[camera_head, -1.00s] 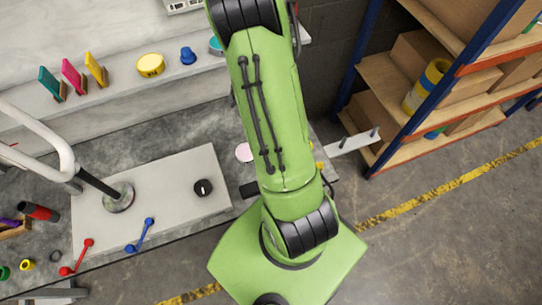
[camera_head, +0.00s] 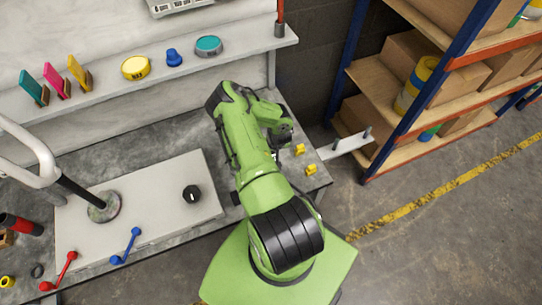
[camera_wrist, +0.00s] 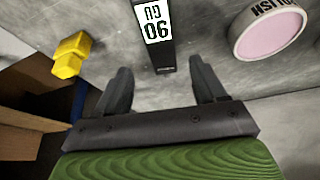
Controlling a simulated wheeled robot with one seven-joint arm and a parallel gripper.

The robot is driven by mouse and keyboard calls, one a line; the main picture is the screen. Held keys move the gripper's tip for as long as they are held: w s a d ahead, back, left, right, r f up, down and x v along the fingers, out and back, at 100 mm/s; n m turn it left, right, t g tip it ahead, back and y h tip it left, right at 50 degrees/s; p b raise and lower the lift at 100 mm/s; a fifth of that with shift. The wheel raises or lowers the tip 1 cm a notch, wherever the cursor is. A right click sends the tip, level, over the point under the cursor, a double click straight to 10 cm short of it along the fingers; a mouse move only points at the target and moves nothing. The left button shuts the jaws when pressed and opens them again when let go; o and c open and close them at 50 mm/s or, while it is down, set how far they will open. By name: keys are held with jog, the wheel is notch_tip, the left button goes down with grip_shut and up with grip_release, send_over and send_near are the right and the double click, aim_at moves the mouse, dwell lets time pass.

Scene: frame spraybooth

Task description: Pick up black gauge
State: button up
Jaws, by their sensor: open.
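A long black gauge (camera_wrist: 167,58) with a white label reading digits lies on the grey worktop in the wrist view. Its far end runs out of the top of the picture. My gripper (camera_wrist: 160,66) is open and empty, with its two dark fingers spread to either side of the gauge's near end. In this view the gauge shows between and beyond the fingertips, and I see no contact. In the head view my green arm covers much of that part of the bench, so I cannot make out the gauge clearly there.
A pink-topped polish tin (camera_wrist: 270,32) sits to the right and a yellow block (camera_wrist: 71,54) to the left. A white board (camera_head: 150,215) on the bench carries a round black knob (camera_head: 191,193). A shelving rack (camera_head: 420,100) stands right of the bench.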

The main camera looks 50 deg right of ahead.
jog(key=b+x, duration=0.1)
jog(key=x, duration=0.3)
jog(key=shift+w+a+f+b, duration=0.1)
jog(key=shift+w+f+b, duration=0.05)
jog(key=shift+f+b, duration=0.2)
jog(key=shift+w+f, duration=0.15)
jog(key=shift+f, duration=0.15)
jog(key=shift+f, duration=0.2)
jog(key=c, duration=1.3)
jog(key=shift+o, duration=0.2)
notch_tip(320, 180, up, 10)
jog(key=p, duration=0.2)
jog(key=shift+r+p, duration=0.25)
jog(key=shift+p, duration=0.05)
